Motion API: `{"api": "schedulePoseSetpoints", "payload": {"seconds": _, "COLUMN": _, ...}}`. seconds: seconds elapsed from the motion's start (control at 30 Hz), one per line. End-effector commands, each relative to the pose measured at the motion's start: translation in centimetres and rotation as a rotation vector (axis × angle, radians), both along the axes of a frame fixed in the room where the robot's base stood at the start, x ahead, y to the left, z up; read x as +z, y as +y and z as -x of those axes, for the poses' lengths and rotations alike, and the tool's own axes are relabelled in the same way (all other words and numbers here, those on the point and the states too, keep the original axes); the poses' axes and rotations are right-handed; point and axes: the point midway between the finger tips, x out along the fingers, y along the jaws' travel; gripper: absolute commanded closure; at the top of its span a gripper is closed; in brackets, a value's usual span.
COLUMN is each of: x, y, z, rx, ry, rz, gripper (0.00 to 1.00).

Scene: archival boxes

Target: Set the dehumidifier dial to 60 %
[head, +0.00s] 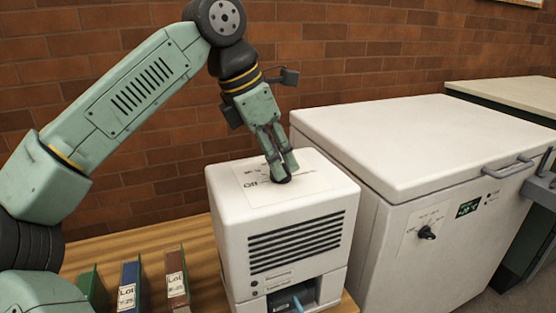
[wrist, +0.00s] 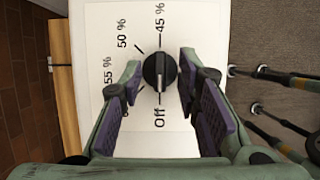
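The white dehumidifier (head: 300,235) stands on a wooden surface, with its dial on the top panel. In the wrist view the black dial (wrist: 158,72) is ringed by marks for 45 %, 50 %, 55 % and Off; a label at lower left is mostly hidden behind a finger. The dial's pale line runs up and down in the picture and appears to point at Off. My gripper (wrist: 160,68) is open, with one finger on each side of the dial and gaps between. In the head view my gripper (head: 280,172) reaches down at the dial, largely covering it.
A white chest freezer (head: 440,150) with its own black knob (head: 427,233) stands close at the right. Several lot-labelled binders (head: 130,284) stand at the left front. A brick wall (head: 340,40) is behind. A blue object (head: 297,303) shows in the dehumidifier's lower opening.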

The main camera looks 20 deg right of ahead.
Motion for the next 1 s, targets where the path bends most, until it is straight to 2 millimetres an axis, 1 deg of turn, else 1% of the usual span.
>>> {"api": "schedulePoseSetpoints", "payload": {"seconds": 0.1, "x": -0.54, "y": -0.22, "z": 0.03, "rx": -0.001, "ry": 0.000, "rz": -0.001, "gripper": 0.70}}
{"api": "schedulePoseSetpoints", "payload": {"seconds": 0.37, "x": -0.60, "y": -0.25, "z": 0.01, "rx": -0.001, "ry": -0.001, "rz": 0.000, "gripper": 0.70}}
{"api": "schedulePoseSetpoints", "payload": {"seconds": 0.8, "x": -0.58, "y": -0.24, "z": -0.01, "rx": -0.001, "ry": -0.001, "rz": 0.000, "gripper": 0.99}}
{"api": "schedulePoseSetpoints", "payload": {"seconds": 1.0, "x": -0.61, "y": -0.24, "z": 0.01, "rx": -0.001, "ry": 0.000, "rz": -0.001, "gripper": 1.00}}
